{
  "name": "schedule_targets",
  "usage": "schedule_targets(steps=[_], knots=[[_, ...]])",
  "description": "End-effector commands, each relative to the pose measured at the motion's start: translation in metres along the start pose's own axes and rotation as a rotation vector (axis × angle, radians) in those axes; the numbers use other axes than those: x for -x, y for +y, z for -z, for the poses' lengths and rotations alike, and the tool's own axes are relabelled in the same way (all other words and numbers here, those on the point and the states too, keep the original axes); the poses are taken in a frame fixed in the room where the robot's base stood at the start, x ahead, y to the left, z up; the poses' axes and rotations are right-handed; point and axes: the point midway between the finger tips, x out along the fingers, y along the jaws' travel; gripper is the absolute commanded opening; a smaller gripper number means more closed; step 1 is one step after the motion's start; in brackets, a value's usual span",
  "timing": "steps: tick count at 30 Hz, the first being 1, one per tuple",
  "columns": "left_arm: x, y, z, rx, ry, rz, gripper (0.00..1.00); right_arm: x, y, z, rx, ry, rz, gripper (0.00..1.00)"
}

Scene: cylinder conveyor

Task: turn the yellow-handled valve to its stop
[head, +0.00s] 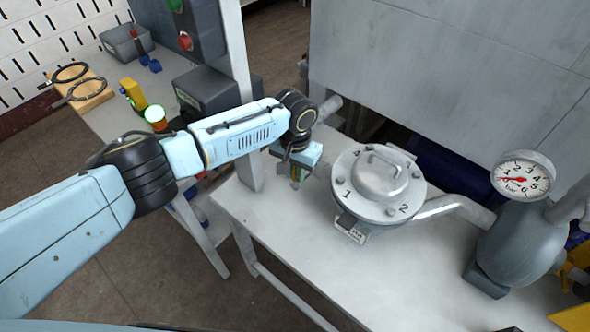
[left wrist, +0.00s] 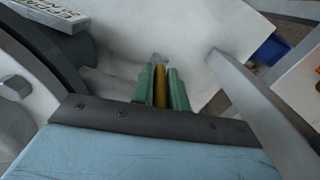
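My left gripper (head: 297,176) reaches down beside the left side of a round grey flanged housing. In the left wrist view, its two green fingers (left wrist: 162,90) stand close on either side of the narrow yellow valve handle (left wrist: 160,86), and the gripper looks shut on it. The handle points away from the palm, and a small grey end shows beyond the fingertips. The valve body is mostly hidden by the gripper and wrist in the head view. How far the handle is turned cannot be told. My right gripper is not in view.
The flanged housing (head: 372,187) with numbered bolts sits on the white table (head: 300,250), close right of the gripper. A pipe (head: 452,205) links it to a pressure gauge (head: 522,177). A white post (head: 240,80) and a dark box (head: 207,92) stand left of the wrist.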

Motion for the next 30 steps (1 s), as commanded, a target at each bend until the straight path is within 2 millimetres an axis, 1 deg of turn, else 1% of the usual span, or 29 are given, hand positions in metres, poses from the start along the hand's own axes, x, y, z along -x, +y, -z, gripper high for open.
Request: schedule_targets(steps=[9,14,21,30], knots=[[0.0,-0.001,0.0,0.002,-0.003,-0.012,0.0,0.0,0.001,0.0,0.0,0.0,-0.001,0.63],[-0.001,-0.007,0.001,0.006,-0.022,-0.096,0.0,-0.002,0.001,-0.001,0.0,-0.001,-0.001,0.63],[-0.002,-0.015,0.003,0.003,-0.045,-0.223,0.0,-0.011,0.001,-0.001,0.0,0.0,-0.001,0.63],[-0.001,-0.015,0.004,-0.001,-0.046,-0.245,0.0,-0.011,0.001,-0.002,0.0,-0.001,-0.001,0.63]])
